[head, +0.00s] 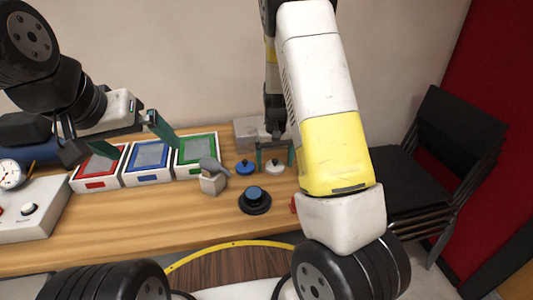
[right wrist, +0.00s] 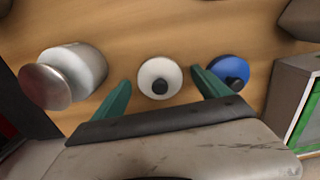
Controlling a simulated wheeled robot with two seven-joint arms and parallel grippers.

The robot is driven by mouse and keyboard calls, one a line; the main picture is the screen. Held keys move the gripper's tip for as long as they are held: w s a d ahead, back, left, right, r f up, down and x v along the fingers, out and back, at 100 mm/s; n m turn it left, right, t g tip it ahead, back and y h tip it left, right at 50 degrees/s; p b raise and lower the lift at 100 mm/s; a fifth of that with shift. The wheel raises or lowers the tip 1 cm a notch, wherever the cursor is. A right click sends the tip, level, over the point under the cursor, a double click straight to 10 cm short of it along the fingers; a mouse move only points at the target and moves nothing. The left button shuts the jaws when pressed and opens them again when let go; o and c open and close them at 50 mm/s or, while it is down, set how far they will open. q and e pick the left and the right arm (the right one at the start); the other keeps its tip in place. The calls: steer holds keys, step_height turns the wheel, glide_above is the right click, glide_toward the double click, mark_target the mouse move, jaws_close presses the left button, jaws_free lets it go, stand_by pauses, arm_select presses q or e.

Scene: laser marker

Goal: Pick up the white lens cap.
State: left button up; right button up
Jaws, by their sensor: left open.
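The white lens cap (head: 275,168) lies on the wooden table, a round white disc with a dark knob. In the right wrist view the white lens cap (right wrist: 160,90) lies between and just beyond the two green fingertips. My right gripper (head: 275,155) is open above it, and its fingers straddle the cap without visibly gripping it; the right wrist view shows the same gripper (right wrist: 162,90). A blue lens cap (head: 245,168) lies just left of the white one. My left gripper (head: 132,138) is open over the coloured trays, apart from the caps.
Red (head: 98,170), blue (head: 147,164) and green (head: 197,157) trays line the back left. A grey-topped block (head: 213,180) and a black round stand with a blue top (head: 255,201) sit nearby. A white cylinder with a metallic end (right wrist: 68,78) stands beside the right gripper.

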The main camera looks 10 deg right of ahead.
steer(key=c, duration=1.3)
steer(key=shift+c, duration=0.2)
steer(key=shift+r, duration=0.15)
